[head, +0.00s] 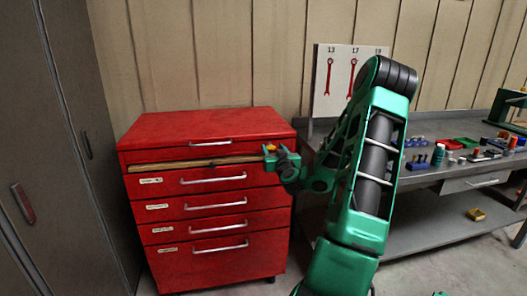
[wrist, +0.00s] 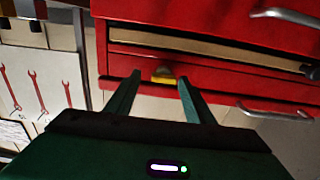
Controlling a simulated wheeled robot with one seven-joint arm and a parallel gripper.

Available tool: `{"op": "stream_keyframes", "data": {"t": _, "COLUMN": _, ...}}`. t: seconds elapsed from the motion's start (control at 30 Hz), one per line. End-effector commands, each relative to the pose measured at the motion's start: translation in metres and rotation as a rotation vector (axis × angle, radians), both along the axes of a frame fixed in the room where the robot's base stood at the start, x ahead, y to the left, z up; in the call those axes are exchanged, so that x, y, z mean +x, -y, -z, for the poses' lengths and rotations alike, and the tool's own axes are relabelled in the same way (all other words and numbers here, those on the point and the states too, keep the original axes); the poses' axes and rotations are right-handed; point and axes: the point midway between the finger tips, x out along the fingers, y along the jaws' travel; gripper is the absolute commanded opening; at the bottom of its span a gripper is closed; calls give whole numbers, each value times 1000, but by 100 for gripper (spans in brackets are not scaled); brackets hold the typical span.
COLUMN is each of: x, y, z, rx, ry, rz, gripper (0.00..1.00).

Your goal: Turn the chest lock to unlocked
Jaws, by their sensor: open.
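The red tool chest (head: 215,128) stands left of my arm in the head view, and its red front fills the top of the wrist view (wrist: 220,25). The chest lock (wrist: 163,76), a small knob with a yellow part, shows between my fingertips in the wrist view. In the head view a bit of yellow (head: 271,148) shows at the chest's upper right corner by my gripper (head: 270,159). My gripper is open, with one finger on each side of the lock. I cannot tell whether the fingers touch it, or which way the lock is turned.
A wooden strip (head: 205,163) runs across the chest below its top drawer. A grey workbench (head: 430,177) with tools stands at the right, with a wrench board (head: 340,100) behind. A dark cabinet (head: 60,150) stands close on the left.

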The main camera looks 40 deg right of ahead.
Motion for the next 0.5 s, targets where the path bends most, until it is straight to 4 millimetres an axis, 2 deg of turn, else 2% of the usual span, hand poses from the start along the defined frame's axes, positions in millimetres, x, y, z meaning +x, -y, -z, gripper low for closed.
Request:
{"op": "stream_keyframes", "data": {"t": 0.3, "x": 7, "y": -8, "z": 0, "rx": 0, "ry": -1, "rz": -13, "gripper": 48}}
{"op": "stream_keyframes", "data": {"t": 0.33, "x": 8, "y": -9, "z": 0, "rx": 0, "ry": -1, "rz": -14, "gripper": 44}}
{"op": "stream_keyframes", "data": {"t": 0.4, "x": 8, "y": -10, "z": 0, "rx": 0, "ry": -1, "rz": -16, "gripper": 27}}
{"op": "stream_keyframes", "data": {"t": 0.5, "x": 9, "y": -11, "z": 0, "rx": 0, "ry": -1, "rz": -17, "gripper": 7}}
